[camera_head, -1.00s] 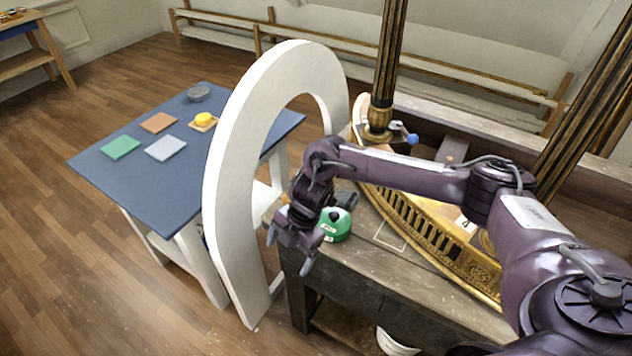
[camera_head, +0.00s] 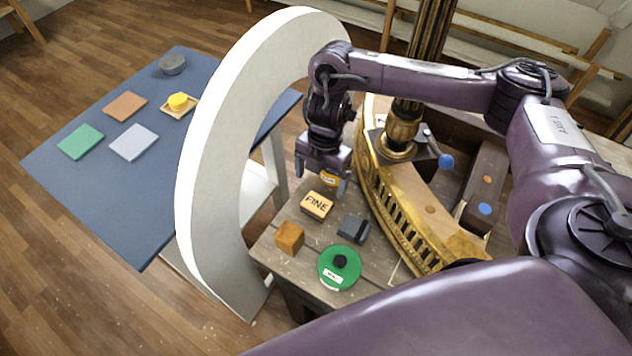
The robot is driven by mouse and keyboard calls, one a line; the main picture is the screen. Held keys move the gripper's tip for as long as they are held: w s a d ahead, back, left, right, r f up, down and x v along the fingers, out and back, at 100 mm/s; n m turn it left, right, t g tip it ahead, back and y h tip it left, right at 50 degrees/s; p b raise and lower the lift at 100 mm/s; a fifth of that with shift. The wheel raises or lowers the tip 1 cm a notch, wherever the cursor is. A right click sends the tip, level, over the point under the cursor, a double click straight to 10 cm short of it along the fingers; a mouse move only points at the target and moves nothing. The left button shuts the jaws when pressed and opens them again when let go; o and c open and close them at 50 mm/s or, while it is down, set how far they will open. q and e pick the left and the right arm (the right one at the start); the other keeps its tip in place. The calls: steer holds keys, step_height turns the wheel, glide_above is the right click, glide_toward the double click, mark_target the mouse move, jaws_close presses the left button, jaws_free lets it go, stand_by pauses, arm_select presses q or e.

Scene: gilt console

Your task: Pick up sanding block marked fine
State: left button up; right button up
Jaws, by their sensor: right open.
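The sanding block marked FINE (camera_head: 316,205) is a tan block with dark lettering, lying on the wooden workbench (camera_head: 290,268) near its left end. My right gripper (camera_head: 321,182) is open and points down just behind and above the block. A small yellow-orange item (camera_head: 328,178) shows between or behind its fingers; I cannot tell whether they touch it. My left gripper is not in view.
A white arch (camera_head: 205,170) stands at left, before a blue table (camera_head: 85,205). A gilt console piece (camera_head: 425,210) lies right.

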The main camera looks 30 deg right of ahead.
mark_target(317, 202)
steer(key=shift+a+f, duration=0.1)
steer(key=shift+f, duration=0.3)
steer(key=shift+s+a+f+b, duration=0.15)
steer(key=shift+s+a+f, duration=0.2)
steer(key=shift+f, duration=0.3)
steer(key=shift+s+a+f+b, duration=0.2)
steer(key=shift+s+f, duration=0.25)
steer(key=shift+f, duration=0.15)
steer(key=f, duration=0.2)
steer(key=shift+w+f, duration=0.35)
steer(key=shift+f, duration=0.55)
steer(key=shift+s+a, duration=0.1)
steer(key=shift+r, duration=0.1)
steer(key=shift+c, duration=1.7)
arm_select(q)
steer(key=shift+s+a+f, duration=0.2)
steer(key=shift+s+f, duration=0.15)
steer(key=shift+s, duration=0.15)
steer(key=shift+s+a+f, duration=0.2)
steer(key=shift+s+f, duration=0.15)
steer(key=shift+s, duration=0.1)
arm_select(e)
steer(key=c, duration=0.7)
